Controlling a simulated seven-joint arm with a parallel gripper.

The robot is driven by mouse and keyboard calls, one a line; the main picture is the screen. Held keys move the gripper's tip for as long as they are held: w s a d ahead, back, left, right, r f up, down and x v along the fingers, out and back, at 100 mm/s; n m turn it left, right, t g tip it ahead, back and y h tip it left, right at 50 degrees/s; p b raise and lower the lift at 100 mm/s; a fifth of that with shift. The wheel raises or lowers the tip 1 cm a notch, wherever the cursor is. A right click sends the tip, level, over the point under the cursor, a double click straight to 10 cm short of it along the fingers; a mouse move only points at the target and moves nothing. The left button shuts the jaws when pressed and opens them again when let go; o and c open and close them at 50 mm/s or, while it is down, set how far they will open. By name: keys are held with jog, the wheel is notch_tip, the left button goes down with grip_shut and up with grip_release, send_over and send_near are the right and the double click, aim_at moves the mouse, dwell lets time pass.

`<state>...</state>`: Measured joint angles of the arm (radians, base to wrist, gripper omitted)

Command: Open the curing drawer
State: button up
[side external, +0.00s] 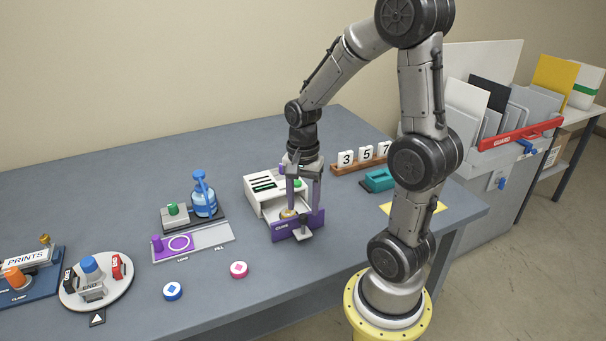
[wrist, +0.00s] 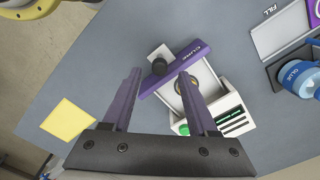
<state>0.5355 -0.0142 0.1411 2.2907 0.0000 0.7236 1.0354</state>
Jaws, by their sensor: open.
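The curing unit (side external: 262,186) is a white box on the table with dark slots and a green button. Its drawer, with a purple front (side external: 287,231) marked CURE, stands out from the box, and its inside shows. A small round yellowish thing (side external: 288,214) lies in it. In the wrist view the purple front (wrist: 190,59) has a dark knob (wrist: 159,67) on its outer side. My gripper (side external: 303,208) is open and points down at the drawer front; in the wrist view its fingers (wrist: 160,75) are apart with nothing held. Whether a finger touches the drawer, I cannot tell.
A number rack (side external: 361,160) and a teal block (side external: 379,180) stand right of the unit. A blue glue bottle (side external: 203,195) and a fill tray (side external: 213,238) are to the left. Pink (side external: 239,269) and blue (side external: 172,291) buttons sit near the front edge.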

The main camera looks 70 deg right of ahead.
notch_tip(320, 180, up, 11)
jog(key=shift+r, duration=0.15)
dwell(0.5)
jog(key=s+a+n+t, duration=0.2)
jog(key=a+n, duration=0.4)
jog(key=n, duration=0.3)
jog(key=s+a+r+n+t, duration=0.1)
jog(key=s+a+n+t, duration=0.2)
jog(key=a+n, duration=0.4)
jog(key=shift+s+a+r+n+t, duration=0.25)
jog(key=shift+s+n, duration=0.35)
jog(key=shift+n, duration=0.4)
jog(key=shift+o, duration=0.3)
jog(key=shift+f, duration=0.1)
dwell(0.9)
